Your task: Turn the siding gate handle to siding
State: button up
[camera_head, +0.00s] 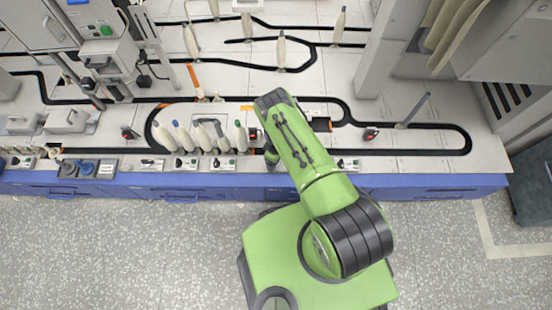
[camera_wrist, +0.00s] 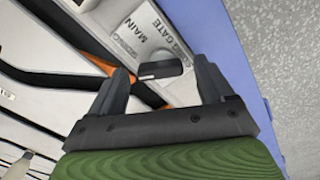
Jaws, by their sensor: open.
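The siding gate handle (camera_wrist: 153,72) is a short dark bar in the wrist view, on a pale plate (camera_wrist: 140,35) with the words SIDING, MAIN and GATE. My gripper (camera_wrist: 161,65) is open, with one finger on each side of the handle. I cannot tell whether either finger touches it. An orange strip (camera_wrist: 95,60) lies beside the plate, partly behind the left finger. In the head view my arm covers the handle, and only a dark bit of my gripper (camera_head: 271,158) shows at the bench's front edge.
Several bobbins with coloured tips (camera_head: 200,137) stand left of my arm. Black tracks (camera_head: 455,127) loop over the pale bench. An upright grey post (camera_head: 413,109) stands at right. Blue drawers (camera_head: 130,187) line the front edge, with open speckled floor before them.

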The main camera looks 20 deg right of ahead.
notch_tip(320, 180, up, 16)
jog(key=p, duration=0.6)
jog(key=shift+f, duration=0.15)
